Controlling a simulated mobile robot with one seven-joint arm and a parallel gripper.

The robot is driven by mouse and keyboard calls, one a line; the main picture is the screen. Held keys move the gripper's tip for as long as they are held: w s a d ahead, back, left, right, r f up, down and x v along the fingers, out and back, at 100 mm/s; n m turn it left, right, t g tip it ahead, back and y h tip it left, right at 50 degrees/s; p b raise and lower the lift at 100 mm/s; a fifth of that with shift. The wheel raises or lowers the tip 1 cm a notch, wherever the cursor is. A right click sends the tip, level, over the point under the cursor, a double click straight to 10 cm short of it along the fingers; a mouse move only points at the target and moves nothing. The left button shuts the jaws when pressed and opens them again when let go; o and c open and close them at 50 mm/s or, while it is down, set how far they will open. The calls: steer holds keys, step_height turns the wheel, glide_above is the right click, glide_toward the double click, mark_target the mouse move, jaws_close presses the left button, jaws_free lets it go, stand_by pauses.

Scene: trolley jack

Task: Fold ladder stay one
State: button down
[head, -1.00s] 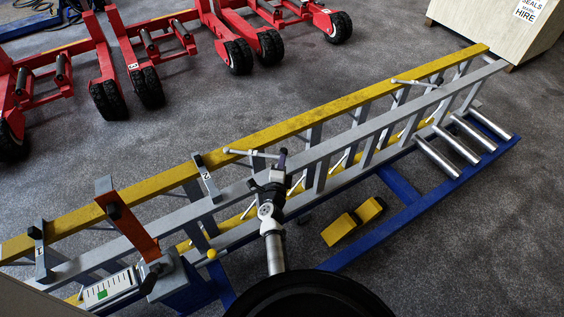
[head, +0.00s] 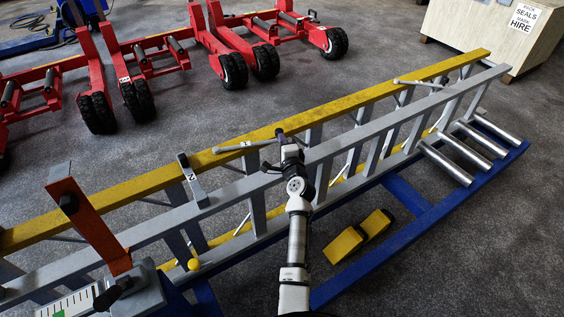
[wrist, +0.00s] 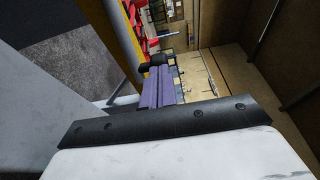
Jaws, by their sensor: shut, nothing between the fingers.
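The ladder lies along a blue trolley, with a yellow rail (head: 360,98) and a grey rail (head: 350,142). A thin grey stay (head: 240,146) lies across its top near the middle, and a similar stay (head: 415,83) sits farther right. No number shows on either stay. My gripper (head: 281,136) is shut and empty, at the right end of the nearer stay, between the rails. I cannot tell whether it touches the stay. In the wrist view the purple finger pads (wrist: 160,90) are together beside a large grey surface; no stay can be made out there.
A grey bracket marked 2 (head: 191,181) crosses the ladder to the left, with an orange lever (head: 88,222) beyond it. Red wheeled frames (head: 170,65) and a wooden crate (head: 490,35) stand behind. Grey floor is clear at right.

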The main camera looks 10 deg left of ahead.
mark_target(281, 129)
steer(key=w+y+b, duration=0.1)
steer(key=b, duration=0.1)
steer(key=w+a+n+g+y+b, duration=0.1)
steer(key=w+b, duration=0.1)
steer(key=w+n+y+b, duration=0.1)
steer(key=b, duration=0.2)
steer(key=shift+w+a+f+g, duration=0.2)
steer(key=shift+a+f+g, duration=0.05)
steer(key=shift+a+g, duration=0.15)
steer(key=shift+w+a+r+n+b, duration=0.15)
steer(key=shift+w+a+r+b, duration=0.25)
steer(key=shift+w, duration=0.2)
steer(key=shift+w+a+r+n+b, duration=0.15)
steer(key=shift+w+a+r+b, duration=0.15)
steer(key=shift+w, duration=0.3)
